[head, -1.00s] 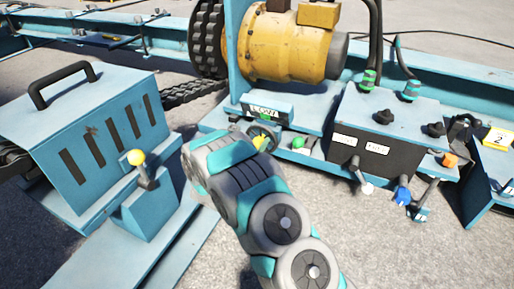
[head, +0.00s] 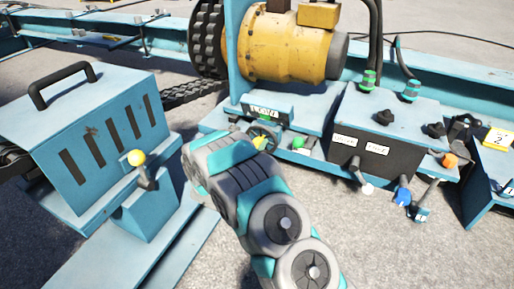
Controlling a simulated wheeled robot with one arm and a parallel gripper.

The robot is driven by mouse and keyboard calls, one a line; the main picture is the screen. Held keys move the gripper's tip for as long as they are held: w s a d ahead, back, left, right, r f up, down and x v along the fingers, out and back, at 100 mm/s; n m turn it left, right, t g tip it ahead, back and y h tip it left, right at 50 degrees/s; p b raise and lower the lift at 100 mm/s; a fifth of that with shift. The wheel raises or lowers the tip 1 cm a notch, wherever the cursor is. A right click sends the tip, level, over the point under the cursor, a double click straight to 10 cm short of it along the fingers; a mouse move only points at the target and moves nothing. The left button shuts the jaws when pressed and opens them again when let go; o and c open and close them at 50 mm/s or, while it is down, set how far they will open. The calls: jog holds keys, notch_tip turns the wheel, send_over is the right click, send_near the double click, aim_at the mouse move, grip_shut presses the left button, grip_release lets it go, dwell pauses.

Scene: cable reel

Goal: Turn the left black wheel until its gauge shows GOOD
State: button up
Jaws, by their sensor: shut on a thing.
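A small dark round wheel (head: 264,131) sits low on the blue frame, below the yellow motor and left of the control box. A gauge (head: 265,111) with a small lettered window and a green patch is just above it; its lettering is too blurred to read surely. My gripper (head: 262,142) is at this wheel, shut on its near side. My own wrist hides most of the jaws and the lower part of the wheel.
A green knob (head: 298,143) is close right of the wheel. The control box (head: 358,120) carries black knobs on top and levers in front. A blue cabinet (head: 80,130) and a yellow-knobbed lever (head: 137,160) stand left. Bare ground lies at the lower right.

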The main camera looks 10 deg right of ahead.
grip_shut()
jog(key=m+b, duration=0.1)
jog(key=m, duration=0.4)
jog(key=shift+a+f, duration=0.1)
jog(key=shift+f, duration=0.05)
jog(key=shift+m+b, duration=0.8)
jog(key=shift+m, duration=0.8)
jog(key=o, duration=1.4)
grip_release()
jog(key=shift+c, duration=0.2)
